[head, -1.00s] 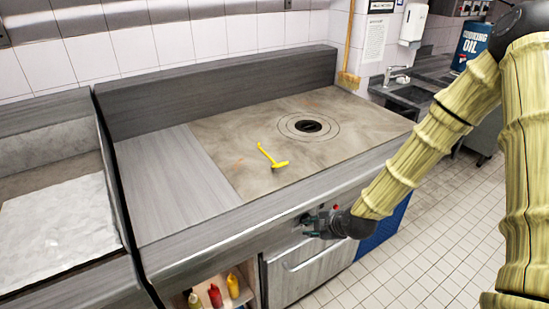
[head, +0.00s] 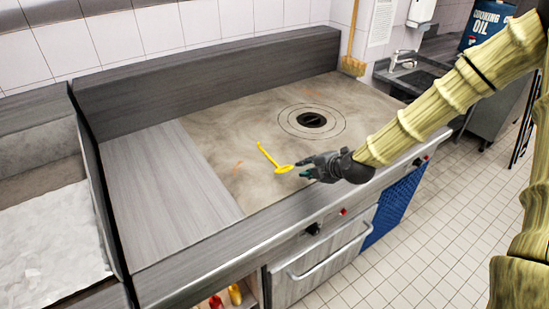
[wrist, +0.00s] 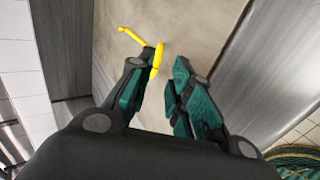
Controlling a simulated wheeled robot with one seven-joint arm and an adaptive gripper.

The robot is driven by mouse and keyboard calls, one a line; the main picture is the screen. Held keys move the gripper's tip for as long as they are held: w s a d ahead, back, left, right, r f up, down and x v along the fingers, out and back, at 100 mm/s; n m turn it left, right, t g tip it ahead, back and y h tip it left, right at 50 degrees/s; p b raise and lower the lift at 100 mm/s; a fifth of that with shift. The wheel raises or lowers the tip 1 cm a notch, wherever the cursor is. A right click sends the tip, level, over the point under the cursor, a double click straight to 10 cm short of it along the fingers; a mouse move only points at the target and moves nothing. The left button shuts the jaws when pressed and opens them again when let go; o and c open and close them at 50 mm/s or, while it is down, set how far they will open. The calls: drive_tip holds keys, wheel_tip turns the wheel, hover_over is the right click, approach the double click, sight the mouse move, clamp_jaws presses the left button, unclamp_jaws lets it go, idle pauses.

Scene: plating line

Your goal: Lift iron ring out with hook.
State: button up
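The yellow hook (head: 267,156) lies on the brownish stove plate, with its wider handle end toward me. It also shows in the wrist view (wrist: 157,62), just past the left finger. The iron ring (head: 292,122) sits flat in the plate around a dark central hole, behind and right of the hook. My gripper (head: 302,168) is just right of the hook's handle end, low over the front of the plate. The ring is not visible in the wrist view.
A bare steel worktop (head: 160,185) adjoins the plate on the left. A steel back wall (head: 215,85) rises behind it. The front rail with knobs (head: 313,229) runs below my gripper.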

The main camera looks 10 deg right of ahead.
sight(292, 167)
drive_tip(key=shift+p+x, duration=0.6)
drive_tip(key=shift+x, duration=1.25)
drive_tip(key=shift+w+f, duration=0.3)
drive_tip(key=shift+w, duration=0.1)
drive_tip(key=shift+a+p+x, duration=0.2)
drive_tip(key=shift+p+x, duration=0.9)
drive_tip(key=shift+x, duration=0.3)
drive_tip(key=shift+p+x, duration=0.4)
drive_tip(key=shift+x, duration=0.75)
clamp_jaws()
